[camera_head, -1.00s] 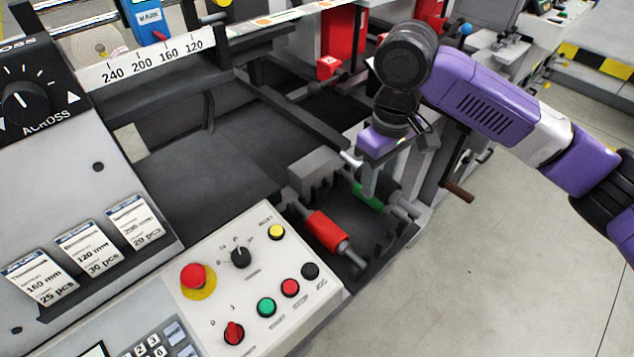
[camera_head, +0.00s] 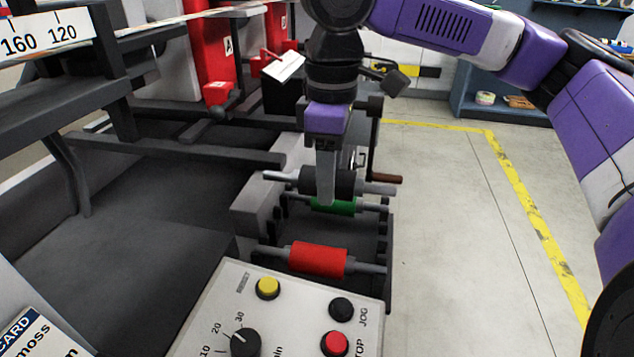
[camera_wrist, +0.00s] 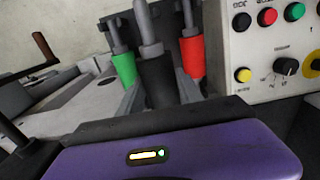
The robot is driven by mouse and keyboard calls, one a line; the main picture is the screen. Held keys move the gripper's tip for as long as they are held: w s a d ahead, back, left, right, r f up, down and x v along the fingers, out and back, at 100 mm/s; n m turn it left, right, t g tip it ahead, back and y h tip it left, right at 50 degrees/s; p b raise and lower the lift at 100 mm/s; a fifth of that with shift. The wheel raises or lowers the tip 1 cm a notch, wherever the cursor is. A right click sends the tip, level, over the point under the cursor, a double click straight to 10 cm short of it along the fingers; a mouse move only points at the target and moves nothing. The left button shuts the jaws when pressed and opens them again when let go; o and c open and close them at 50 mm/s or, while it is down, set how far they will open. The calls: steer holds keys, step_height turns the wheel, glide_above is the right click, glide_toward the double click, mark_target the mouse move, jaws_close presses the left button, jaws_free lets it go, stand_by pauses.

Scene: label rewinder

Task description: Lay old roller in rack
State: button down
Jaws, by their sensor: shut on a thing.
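My gripper (camera_head: 326,190) points down over the far part of the roller rack (camera_head: 246,205). It is shut on a dark roller (camera_head: 344,183) with bare metal shaft ends, taken to be the old roller. The dark roller lies roughly level across the rack, just beyond and seemingly above the green roller (camera_head: 336,207); I cannot tell whether its shaft touches the rack. The red roller (camera_head: 318,259) sits nearer, apart from the others. In the wrist view the dark roller (camera_wrist: 158,82) shows between the green roller (camera_wrist: 123,68) and the red roller (camera_wrist: 192,57).
The control panel (camera_head: 222,302) with buttons and a knob borders the rack's near side. A crank handle (camera_head: 386,179) stands by its far right. Machine bars (camera_head: 190,148) run to the left. Open floor (camera_head: 450,230) lies to the right.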

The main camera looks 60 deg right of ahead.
steer(key=shift+f+b, duration=2.7)
steer(key=shift+b, duration=0.1)
steer(key=shift+s+f+b, duration=0.1)
steer(key=shift+f+b, duration=0.4)
steer(key=shift+f, duration=1.5)
steer(key=shift+a+f, duration=0.1)
steer(key=shift+f, duration=0.2)
steer(key=c, duration=0.7)
jaws_free()
steer(key=shift+r, duration=0.1)
steer(key=shift+r+p, duration=0.1)
steer(key=shift+p, duration=0.2)
step_height(320, 180, up, 9)
steer(key=p, duration=0.9)
steer(key=shift+f, duration=0.2)
